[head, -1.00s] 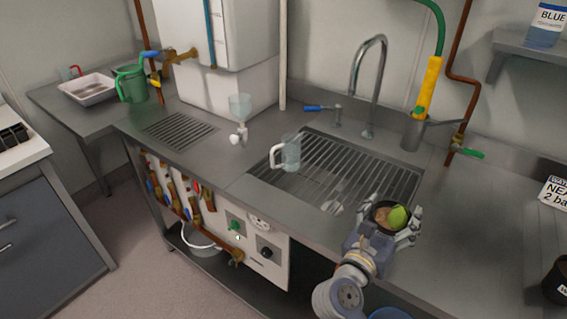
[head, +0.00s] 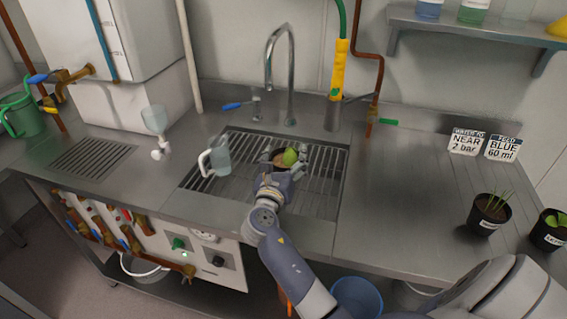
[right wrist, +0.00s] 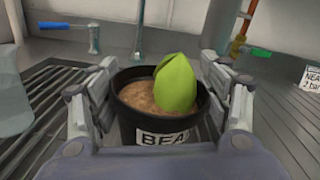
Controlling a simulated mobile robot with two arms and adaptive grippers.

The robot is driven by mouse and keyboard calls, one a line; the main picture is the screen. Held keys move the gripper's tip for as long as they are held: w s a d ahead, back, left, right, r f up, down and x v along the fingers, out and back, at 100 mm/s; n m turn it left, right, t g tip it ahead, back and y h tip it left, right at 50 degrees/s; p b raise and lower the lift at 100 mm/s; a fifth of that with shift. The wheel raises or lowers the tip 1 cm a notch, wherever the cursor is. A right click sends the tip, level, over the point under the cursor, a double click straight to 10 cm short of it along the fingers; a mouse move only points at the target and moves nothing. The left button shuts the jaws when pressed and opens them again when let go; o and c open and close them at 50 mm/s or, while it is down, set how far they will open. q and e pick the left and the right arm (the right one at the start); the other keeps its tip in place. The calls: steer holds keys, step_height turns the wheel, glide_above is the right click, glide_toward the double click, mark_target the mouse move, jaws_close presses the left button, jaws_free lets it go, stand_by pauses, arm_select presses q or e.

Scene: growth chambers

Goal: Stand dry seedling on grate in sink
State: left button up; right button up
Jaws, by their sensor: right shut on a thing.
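The seedling is a black pot (right wrist: 155,128) of pale brown soil with a green leaf and a label starting "BEA". My right gripper (right wrist: 158,105) is shut on the pot, a finger on each side. In the head view the seedling (head: 289,157) is over the sink's slatted grate (head: 318,190), right of its middle. I cannot tell whether the pot's base touches the grate; the gripper hides it. The sink (head: 345,165) is set in the steel counter. My left gripper is not in view.
A clear jug (head: 218,158) stands on the grate left of the gripper. A tall tap (head: 290,70) and a yellow-handled hose (head: 340,72) rise behind the sink. Two potted plants (head: 490,212) (head: 550,228) stand at the right.

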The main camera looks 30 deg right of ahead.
mark_target(284, 164)
steer(key=shift+w+d+f, duration=0.1)
steer(key=shift+w+d, duration=0.2)
steer(key=shift+w, duration=0.5)
step_height(284, 164, down, 4)
steer(key=shift+r, duration=0.25)
steer(key=shift+f, duration=0.1)
steer(key=o, duration=1.3)
